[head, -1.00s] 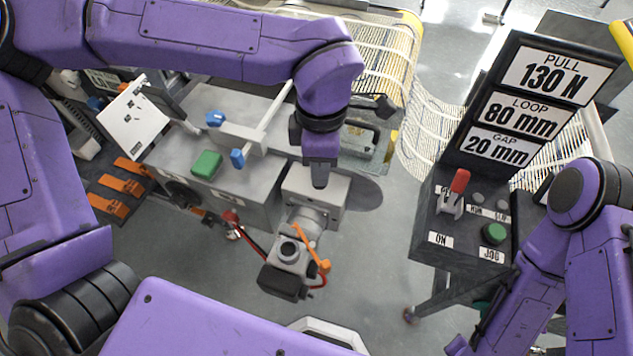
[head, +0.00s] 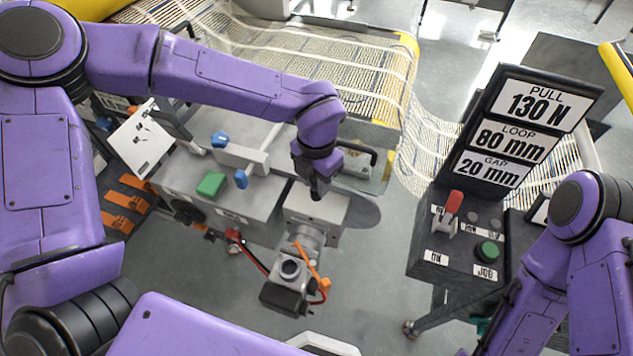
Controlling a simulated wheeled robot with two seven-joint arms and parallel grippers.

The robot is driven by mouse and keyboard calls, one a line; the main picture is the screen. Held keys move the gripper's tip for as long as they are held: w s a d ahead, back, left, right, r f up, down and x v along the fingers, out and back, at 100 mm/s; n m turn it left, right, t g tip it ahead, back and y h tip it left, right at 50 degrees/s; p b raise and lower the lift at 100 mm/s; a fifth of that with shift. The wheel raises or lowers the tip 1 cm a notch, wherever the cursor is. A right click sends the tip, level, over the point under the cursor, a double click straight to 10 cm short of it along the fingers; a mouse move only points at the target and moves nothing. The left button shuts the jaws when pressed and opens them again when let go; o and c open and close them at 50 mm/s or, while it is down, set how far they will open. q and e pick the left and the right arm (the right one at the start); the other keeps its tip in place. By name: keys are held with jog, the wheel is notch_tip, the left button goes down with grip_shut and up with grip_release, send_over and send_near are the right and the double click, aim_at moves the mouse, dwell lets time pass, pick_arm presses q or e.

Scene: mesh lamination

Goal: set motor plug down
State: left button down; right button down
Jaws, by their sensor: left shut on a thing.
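My left gripper (head: 318,188) points down over the grey box (head: 318,207) above the motor (head: 290,270), in the middle of the head view. Its dark fingers are shut, and a small dark thing at their tips, taken as the motor plug, is mostly hidden by the hand. I cannot tell whether it touches the box top. A red and black cable runs from the motor left to a red connector (head: 233,234) by the cabinet front. My right arm comes in at the right, with its gripper out of view.
A grey cabinet (head: 240,205) with a green block (head: 211,184) and blue knobs stands left of the box. A control stand (head: 455,255) with a red lever, green button and sign panels stands right. Mesh (head: 300,60) lies behind. Bare floor shows between motor and stand.

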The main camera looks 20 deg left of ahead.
pick_arm(q)
jog(key=shift+w+a+f, duration=0.1)
jog(key=shift+w+f, duration=0.15)
jog(key=shift+f, duration=0.55)
jog(key=shift+w+a+f, duration=0.1)
jog(key=shift+w+f, duration=0.1)
jog(key=shift+f, duration=0.6)
jog(key=shift+w+a+f, duration=0.1)
jog(key=shift+w+f, duration=0.15)
jog(key=shift+f, duration=0.55)
jog(key=shift+f, duration=0.1)
jog(key=c, duration=0.8)
grip_release()
notch_tip(320, 180, up, 12)
jog(key=shift+r+b, duration=0.15)
jog(key=shift+b, duration=0.2)
